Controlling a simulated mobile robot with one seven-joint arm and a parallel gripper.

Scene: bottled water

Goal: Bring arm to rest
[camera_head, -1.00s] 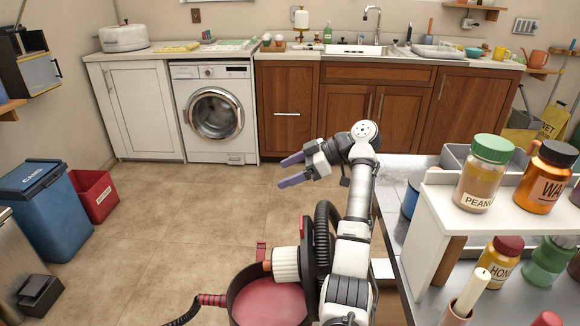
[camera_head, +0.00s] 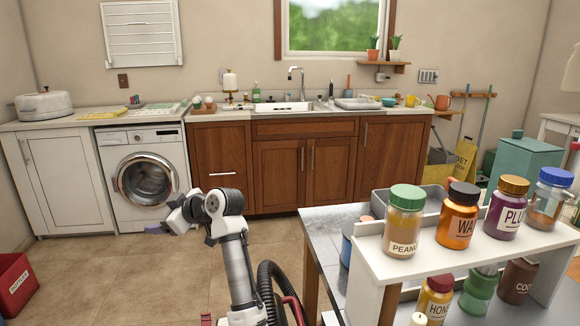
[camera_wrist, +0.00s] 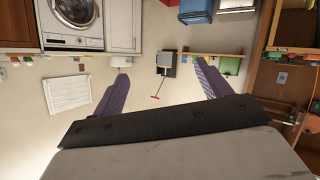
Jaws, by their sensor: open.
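My gripper (camera_head: 160,228) is in the head view at lower left, out over the floor in front of the washing machine.
A white shelf (camera_head: 400,270) on the table holds several labelled jars, close to my right. A washing machine (camera_head: 145,185), wooden cabinets (camera_head: 280,175) and a sink (camera_head: 285,107) line the back wall. A red bin (camera_head: 15,285) stands far left. Tan floor (camera_head: 120,280) lies open between.

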